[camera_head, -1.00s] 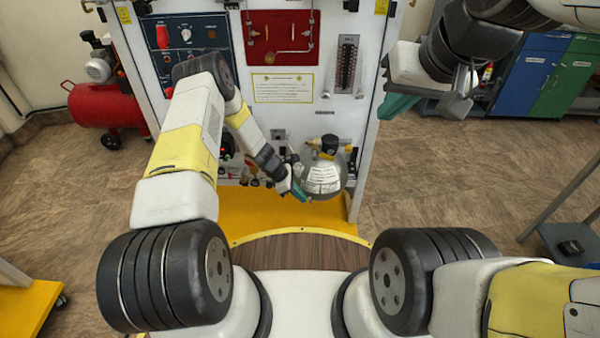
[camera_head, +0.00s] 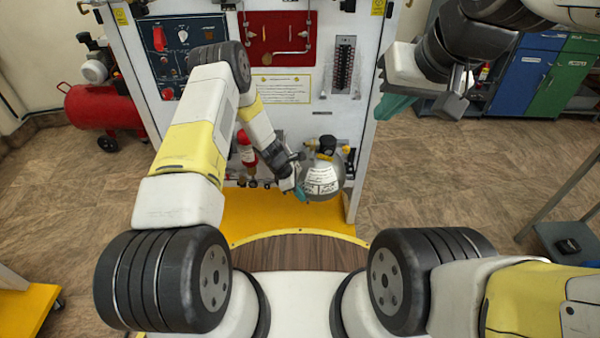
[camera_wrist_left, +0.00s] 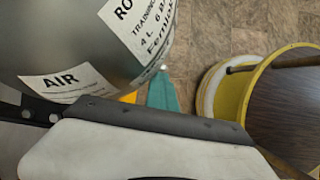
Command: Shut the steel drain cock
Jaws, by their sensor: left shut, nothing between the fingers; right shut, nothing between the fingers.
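I cannot make out the steel drain cock in either view; my left arm covers part of the panel's lower area. My left gripper (camera_head: 301,194), with teal fingertips, is shut and empty. It is at the lower left of a grey rounded air bottle (camera_head: 323,179). In the left wrist view the teal fingertips (camera_wrist_left: 162,94) show just below the bottle (camera_wrist_left: 70,40), with its "AIR" label; I cannot tell whether they touch it. My right gripper (camera_head: 396,105) is shut and empty, held at the right, away from the panel fittings.
The white panel (camera_head: 335,18) stands ahead on a yellow base (camera_head: 270,212). A red unit (camera_head: 247,152) and small fittings (camera_head: 252,182) sit left of my left wrist. A red compressor (camera_head: 104,107) is at far left. A grey cart (camera_head: 570,240) is at right.

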